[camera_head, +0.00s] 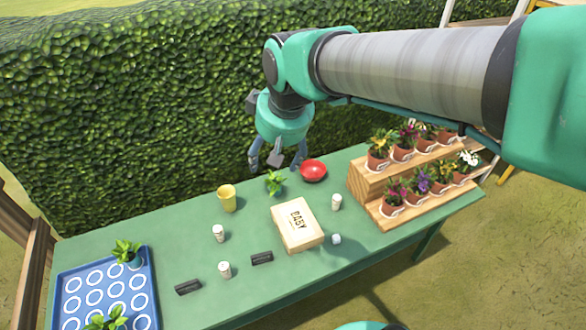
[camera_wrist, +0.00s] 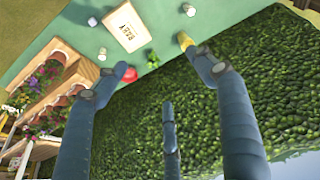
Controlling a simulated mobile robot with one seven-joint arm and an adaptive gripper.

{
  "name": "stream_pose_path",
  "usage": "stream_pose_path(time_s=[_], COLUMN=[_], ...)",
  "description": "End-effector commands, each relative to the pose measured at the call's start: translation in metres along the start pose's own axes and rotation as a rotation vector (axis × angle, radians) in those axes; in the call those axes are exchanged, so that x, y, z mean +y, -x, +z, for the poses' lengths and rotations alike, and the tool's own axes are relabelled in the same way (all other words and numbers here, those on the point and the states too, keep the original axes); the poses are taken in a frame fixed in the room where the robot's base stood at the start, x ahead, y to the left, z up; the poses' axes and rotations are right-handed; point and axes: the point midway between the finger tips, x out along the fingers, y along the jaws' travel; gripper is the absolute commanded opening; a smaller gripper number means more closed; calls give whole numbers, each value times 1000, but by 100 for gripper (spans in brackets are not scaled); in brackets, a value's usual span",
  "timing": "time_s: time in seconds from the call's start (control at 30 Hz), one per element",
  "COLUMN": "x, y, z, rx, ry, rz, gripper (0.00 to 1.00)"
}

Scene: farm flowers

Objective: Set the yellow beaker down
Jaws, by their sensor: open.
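The yellow beaker (camera_head: 227,199) stands upright on the green table (camera_head: 190,262), near its back edge and left of the middle. It also shows at the top of the wrist view (camera_wrist: 184,39), partly behind a fingertip. My gripper (camera_head: 277,162) is open and empty, raised above the back edge of the table, to the right of the beaker and apart from it. In the wrist view my gripper (camera_wrist: 156,76) has its fingers spread wide with nothing between them.
A red bowl (camera_head: 313,171) and a small green plant (camera_head: 274,182) sit near my gripper. A box (camera_head: 297,225), several white cups and two black blocks lie around the table. A blue tray (camera_head: 141,312) is at left, a wooden flower stand (camera_head: 362,188) at right. A hedge (camera_head: 130,120) rises behind.

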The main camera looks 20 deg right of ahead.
Motion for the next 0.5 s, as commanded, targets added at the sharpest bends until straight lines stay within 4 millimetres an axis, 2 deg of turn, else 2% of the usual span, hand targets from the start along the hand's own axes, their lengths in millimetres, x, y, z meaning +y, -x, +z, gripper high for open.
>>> stream_pose_path(time_s=[0.03,0.2,0.5], x=[0,-3,-10], y=[10,33,57], z=[13,54,122], rx=[13,41,89], ry=[-16,-74,-165], rz=[4,15,28], gripper=[70,70,70])
